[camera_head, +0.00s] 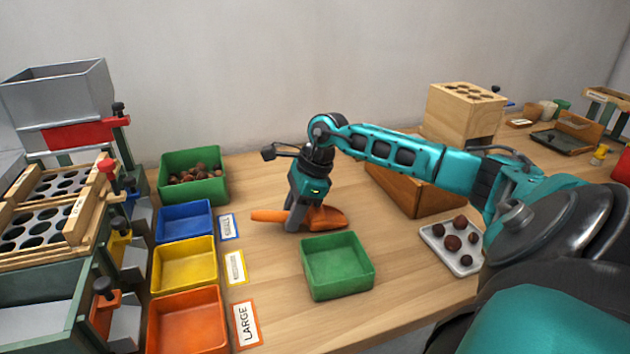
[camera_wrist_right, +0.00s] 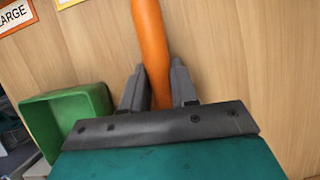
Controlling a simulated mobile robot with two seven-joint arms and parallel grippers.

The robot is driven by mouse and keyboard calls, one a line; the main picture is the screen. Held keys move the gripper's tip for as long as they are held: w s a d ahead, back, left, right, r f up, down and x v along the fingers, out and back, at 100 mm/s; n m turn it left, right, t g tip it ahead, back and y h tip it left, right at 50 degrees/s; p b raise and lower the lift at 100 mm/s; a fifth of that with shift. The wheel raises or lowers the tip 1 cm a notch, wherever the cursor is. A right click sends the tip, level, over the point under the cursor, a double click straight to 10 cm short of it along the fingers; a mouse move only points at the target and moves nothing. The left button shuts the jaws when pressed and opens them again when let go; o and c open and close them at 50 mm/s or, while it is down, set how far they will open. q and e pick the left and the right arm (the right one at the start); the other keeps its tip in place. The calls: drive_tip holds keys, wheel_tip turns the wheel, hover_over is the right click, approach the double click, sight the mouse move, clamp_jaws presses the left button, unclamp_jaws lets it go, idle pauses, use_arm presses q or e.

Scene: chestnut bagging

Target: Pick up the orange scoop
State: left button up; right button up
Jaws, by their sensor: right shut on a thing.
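The orange scoop (camera_head: 325,218) lies on the wooden table behind the front green tray, its handle pointing left in the head view. My right gripper (camera_head: 293,224) points down over it and is shut on the scoop's handle. In the right wrist view the orange handle (camera_wrist_right: 150,45) runs between the two dark fingers of my right gripper (camera_wrist_right: 158,88). The gripper covers part of the scoop. I cannot tell whether the scoop touches the table. My left gripper is not in view.
An empty green tray (camera_head: 337,266) stands just in front of the scoop. Blue (camera_head: 184,222), yellow (camera_head: 183,265) and orange (camera_head: 188,322) bins stand left, with a green bin of chestnuts (camera_head: 163,188) behind. A white tray with several chestnuts (camera_head: 468,268) lies right.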

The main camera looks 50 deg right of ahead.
clamp_jaws()
drive_tip(key=shift+r, duration=0.1)
